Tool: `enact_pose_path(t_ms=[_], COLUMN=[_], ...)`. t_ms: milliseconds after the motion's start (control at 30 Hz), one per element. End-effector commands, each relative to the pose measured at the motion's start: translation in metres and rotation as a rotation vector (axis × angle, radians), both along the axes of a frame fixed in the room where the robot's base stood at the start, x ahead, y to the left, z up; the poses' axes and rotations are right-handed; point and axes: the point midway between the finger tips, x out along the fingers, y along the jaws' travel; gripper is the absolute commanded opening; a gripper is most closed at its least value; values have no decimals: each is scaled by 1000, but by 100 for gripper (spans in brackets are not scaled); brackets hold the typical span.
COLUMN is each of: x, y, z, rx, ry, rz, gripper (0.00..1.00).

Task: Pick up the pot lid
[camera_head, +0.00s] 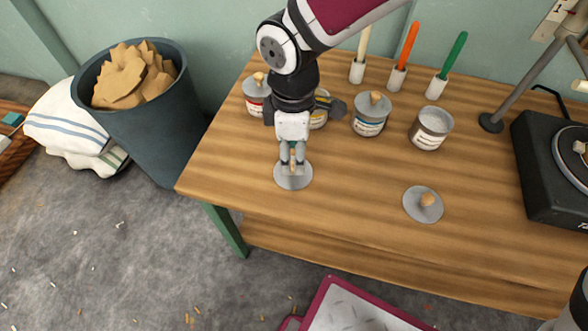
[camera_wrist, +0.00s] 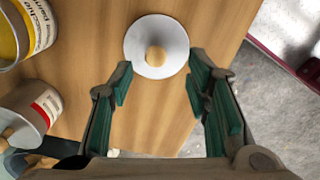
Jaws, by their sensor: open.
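A round grey pot lid (camera_head: 293,184) with a wooden knob lies flat on the table near its front left edge; it also shows in the wrist view (camera_wrist: 139,52). My gripper (camera_head: 292,163) is just above this lid, pointing down, and partly covers its knob. In the wrist view my gripper (camera_wrist: 157,84) is open and empty, with the green pads apart and the knob ahead of the gap between them. A second grey lid (camera_head: 423,205) with a wooden knob lies on the table further right, clear of my gripper.
On the wooden table (camera_head: 480,240), a lidded pot (camera_head: 370,117) and an open pot (camera_head: 430,128) stand right of my arm. Another lidded pot (camera_head: 256,98) and a yellow-filled pot (camera_wrist: 25,30) stand close by. A black turntable (camera_head: 550,170) is at right. A bin (camera_head: 150,120) stands left.

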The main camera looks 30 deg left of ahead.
Motion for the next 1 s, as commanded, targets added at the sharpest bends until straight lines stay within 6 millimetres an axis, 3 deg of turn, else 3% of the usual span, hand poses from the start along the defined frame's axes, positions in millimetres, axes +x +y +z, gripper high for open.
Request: enact_pose_path(t_ms=[167,400,667,867,1000], x=[1,3,3,3,3], y=[1,3,3,3,3], z=[-14,-48,-52,-51,-51], rx=[-2,-2,-1,-1,-1], ry=[1,1,0,0,0], rz=[-1,0,-1,-1,-1], gripper=[44,44,44,4,0])
